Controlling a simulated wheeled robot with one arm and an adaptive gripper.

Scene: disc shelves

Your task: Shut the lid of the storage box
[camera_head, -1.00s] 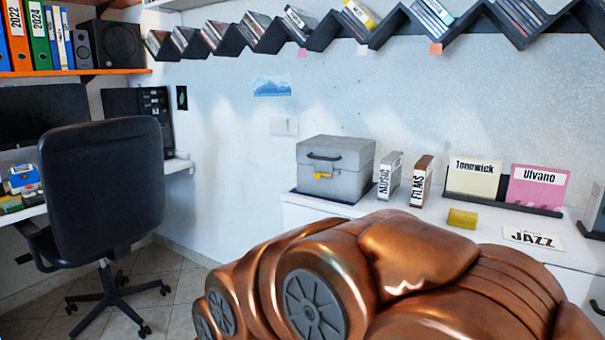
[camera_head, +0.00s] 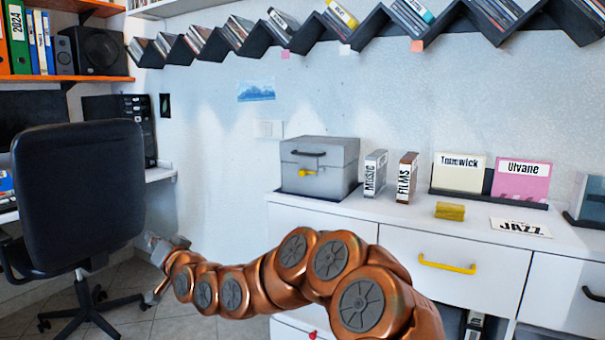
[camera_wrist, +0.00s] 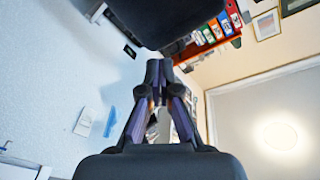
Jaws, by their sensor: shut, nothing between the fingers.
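The grey storage box (camera_head: 318,168) stands on the white cabinet's top in the head view. Its lid (camera_head: 322,150) lies down on the body, with a black handle and a yellow latch (camera_head: 307,173) on the front. I cannot tell whether the lid is fully seated. My gripper (camera_head: 160,270) is at the far end of my copper arm, low and left of the cabinet, well apart from the box. In the wrist view my gripper (camera_wrist: 158,75) has its fingers together with nothing between them. The box is not clearly seen there.
A black office chair (camera_head: 80,190) stands at the left near my gripper. Right of the box are the music case (camera_head: 375,174), the films case (camera_head: 406,178), a yellow block (camera_head: 449,211) and the divider cards (camera_head: 459,172). A zigzag disc shelf (camera_head: 270,38) runs along the wall.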

